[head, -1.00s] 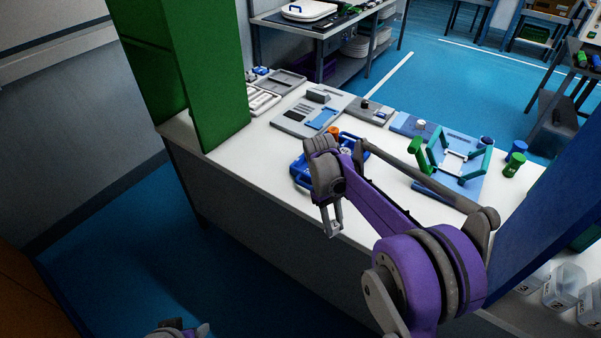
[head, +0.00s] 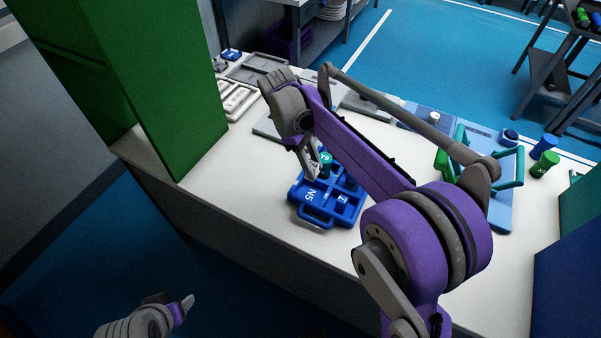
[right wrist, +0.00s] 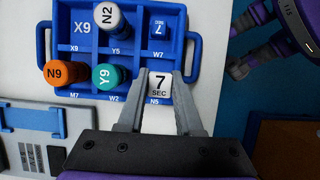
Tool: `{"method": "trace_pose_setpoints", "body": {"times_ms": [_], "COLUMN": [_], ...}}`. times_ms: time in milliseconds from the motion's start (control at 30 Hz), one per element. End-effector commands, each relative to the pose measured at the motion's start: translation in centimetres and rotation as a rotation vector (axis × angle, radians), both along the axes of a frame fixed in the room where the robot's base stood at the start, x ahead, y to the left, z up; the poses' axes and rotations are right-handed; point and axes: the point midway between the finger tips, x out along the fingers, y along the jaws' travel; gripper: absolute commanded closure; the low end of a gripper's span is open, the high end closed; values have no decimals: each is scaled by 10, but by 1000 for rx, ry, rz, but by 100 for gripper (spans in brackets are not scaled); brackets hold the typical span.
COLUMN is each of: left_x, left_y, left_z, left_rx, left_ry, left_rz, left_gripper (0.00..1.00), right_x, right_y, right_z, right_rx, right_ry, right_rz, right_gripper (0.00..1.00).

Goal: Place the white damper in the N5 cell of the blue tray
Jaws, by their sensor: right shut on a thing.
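The blue tray (head: 318,219) lies on the white table; the right wrist view shows its handle (right wrist: 195,57) and labelled cells. My right gripper (head: 313,166) is over the tray. In the right wrist view, its fingers (right wrist: 163,103) are shut on the white damper (right wrist: 160,85), marked "7 SEC". The damper is at the lower right cell, just above the N5 label (right wrist: 153,102); I cannot tell whether it touches the cell floor.
A green block (head: 165,85) stands at left. A green-handled fixture (head: 490,170) is at right. The table front is clear.

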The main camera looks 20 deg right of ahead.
Motion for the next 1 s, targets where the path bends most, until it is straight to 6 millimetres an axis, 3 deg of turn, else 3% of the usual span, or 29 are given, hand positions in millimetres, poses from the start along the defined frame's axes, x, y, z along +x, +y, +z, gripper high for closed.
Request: {"method": "trace_pose_setpoints", "body": {"times_ms": [133,400,633,800,1000], "left_x": [-1,-1,-1,-2,-2], "left_y": [0,0,0,0,0], "left_z": [-1,-4,-5,-6,-6], "left_rx": [0,0,0,0,0], "left_ry": [1,2,2,3,3], "left_rz": [0,0,0,0,0], "left_gripper": [36,36,36,36,36], "right_x": [0,-1,0,-1,-1], "right_y": [0,0,0,0,0], "right_z": [-7,-54,-73,-97,-100], "right_rx": [0,0,0,0,0], "right_ry": [0,0,0,0,0], "right_rz": [0,-1,-1,-1,-1], "right_gripper": [100,100,100,100,100]}}
